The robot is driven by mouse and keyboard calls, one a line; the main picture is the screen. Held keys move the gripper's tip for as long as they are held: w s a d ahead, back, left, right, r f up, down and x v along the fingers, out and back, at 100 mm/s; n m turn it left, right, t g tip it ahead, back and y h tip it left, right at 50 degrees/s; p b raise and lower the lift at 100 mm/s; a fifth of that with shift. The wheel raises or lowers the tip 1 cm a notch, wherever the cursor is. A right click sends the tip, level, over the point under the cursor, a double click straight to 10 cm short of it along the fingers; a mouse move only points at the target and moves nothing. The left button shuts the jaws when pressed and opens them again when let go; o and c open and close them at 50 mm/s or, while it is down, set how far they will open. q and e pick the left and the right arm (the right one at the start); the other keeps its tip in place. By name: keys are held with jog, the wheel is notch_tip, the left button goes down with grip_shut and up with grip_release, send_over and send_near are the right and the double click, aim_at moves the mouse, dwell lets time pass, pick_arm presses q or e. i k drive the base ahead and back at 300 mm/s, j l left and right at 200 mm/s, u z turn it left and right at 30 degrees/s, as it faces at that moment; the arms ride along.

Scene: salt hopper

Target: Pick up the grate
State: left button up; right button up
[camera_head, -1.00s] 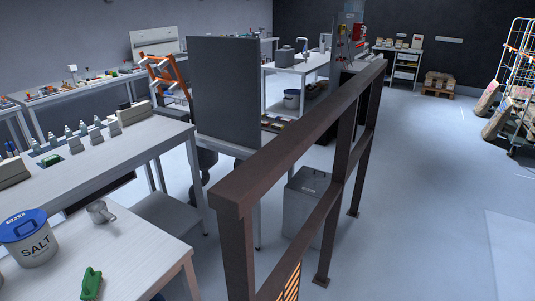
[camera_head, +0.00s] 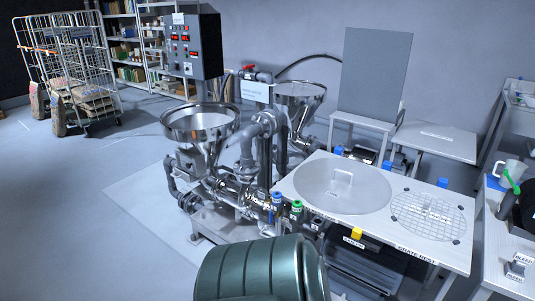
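The grate (camera_head: 428,217) is a round wire mesh lying flat on the right part of a white-topped table (camera_head: 325,211), whose front edge bears the label GRATE REST. Beside it on the left lies a round grey lid (camera_head: 330,197) with a raised handle. Neither of my grippers is in view.
Two steel hoppers (camera_head: 200,122) (camera_head: 300,92) with pipes and valves stand left of the table. A dark green ribbed drum (camera_head: 250,270) fills the bottom centre, in front of the table. A bench with a jug (camera_head: 509,172) stands right. Open floor lies left.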

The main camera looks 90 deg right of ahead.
aim_at(430, 209)
jog(key=z, duration=4)
